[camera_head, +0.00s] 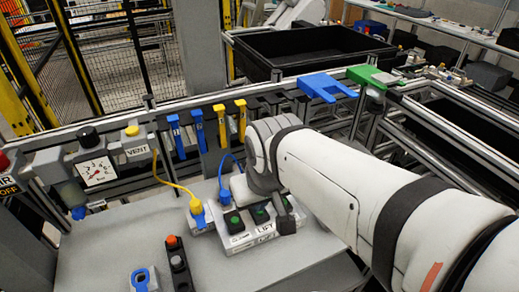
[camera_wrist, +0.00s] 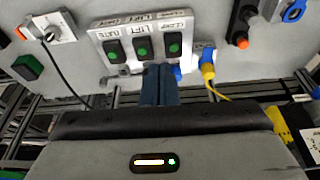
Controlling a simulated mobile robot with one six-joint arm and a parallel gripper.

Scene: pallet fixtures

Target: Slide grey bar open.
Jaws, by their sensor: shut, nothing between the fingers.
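A small grey bar-like piece (camera_wrist: 124,70) shows along the lower edge of the button panel (camera_wrist: 97,36) in the wrist view. I cannot tell for sure that it is the grey bar, or how far along it is slid. My gripper (camera_wrist: 158,70) is shut and empty. Its fingertips overlap the panel's lower edge in the wrist view, just right of that piece and beside a blue plug. Contact cannot be made out.
The panel carries several green-lit buttons. A yellow-and-blue plug (camera_head: 197,212) with a yellow cable stands left of it. A dark box with an orange button (camera_head: 172,242) is nearer. Blue and yellow hooks, rails and a gauge (camera_head: 97,170) line the back.

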